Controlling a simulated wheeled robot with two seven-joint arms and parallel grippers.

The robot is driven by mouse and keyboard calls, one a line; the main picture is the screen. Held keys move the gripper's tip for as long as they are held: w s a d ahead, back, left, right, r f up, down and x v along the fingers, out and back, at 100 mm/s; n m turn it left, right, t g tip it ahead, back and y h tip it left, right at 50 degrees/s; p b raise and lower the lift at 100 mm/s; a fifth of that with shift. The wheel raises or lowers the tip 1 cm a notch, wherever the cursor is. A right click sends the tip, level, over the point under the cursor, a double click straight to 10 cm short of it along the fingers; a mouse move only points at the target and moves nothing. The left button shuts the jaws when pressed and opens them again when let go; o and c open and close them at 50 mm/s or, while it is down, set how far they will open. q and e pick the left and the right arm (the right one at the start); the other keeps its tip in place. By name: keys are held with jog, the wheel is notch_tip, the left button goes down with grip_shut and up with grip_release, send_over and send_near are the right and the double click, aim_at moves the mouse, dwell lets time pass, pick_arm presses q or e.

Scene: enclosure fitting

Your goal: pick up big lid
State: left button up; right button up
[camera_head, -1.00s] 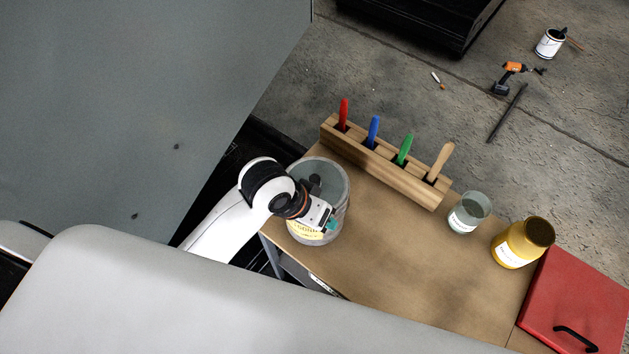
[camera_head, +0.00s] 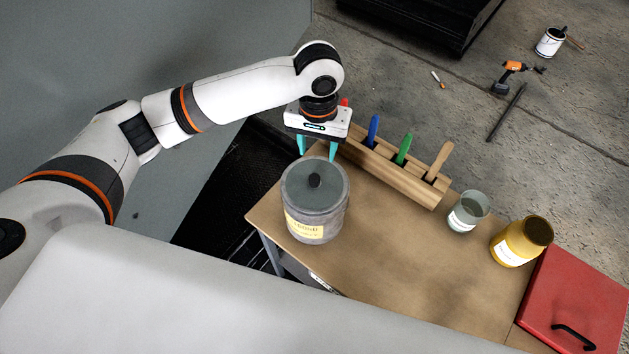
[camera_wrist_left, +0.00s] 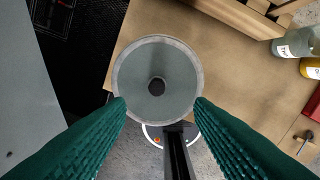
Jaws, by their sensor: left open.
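The big lid (camera_head: 325,193) is a round grey-green disc with a dark knob in its middle. It sits on top of the large grey container (camera_head: 318,226) with a yellow label, at the left end of the table. My left gripper (camera_head: 317,150) is open and empty, above and just behind the lid in the head view, pointing down. In the left wrist view the lid (camera_wrist_left: 140,75) and its knob (camera_wrist_left: 157,87) lie ahead of the two spread teal fingers, apart from them. My right gripper is not in view.
A wooden block (camera_head: 390,175) with several coloured-handled tools stands behind the container. A glass jar (camera_head: 467,211), a yellow jar (camera_head: 521,241) and a red case (camera_head: 579,301) are to the right. The middle of the brown table (camera_head: 400,255) is clear.

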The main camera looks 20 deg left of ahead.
pick_arm(q)
send_over(315, 177)
jog(key=f, duration=0.2)
jog(key=f+p, duration=0.1)
jog(key=f, duration=0.1)
jog(key=shift+w+d+f, duration=0.15)
jog(key=shift+d+f, duration=0.05)
jog(key=shift+f, duration=0.05)
jog(key=f, duration=0.1)
jog(key=f+p, duration=0.1)
jog(key=f, duration=0.3)
jog(key=shift+s+a+p, duration=0.2)
jog(key=shift+a+p, duration=0.1)
jog(key=shift+p, duration=0.1)
jog(key=shift+f, duration=0.15)
jog(key=c, duration=0.9)
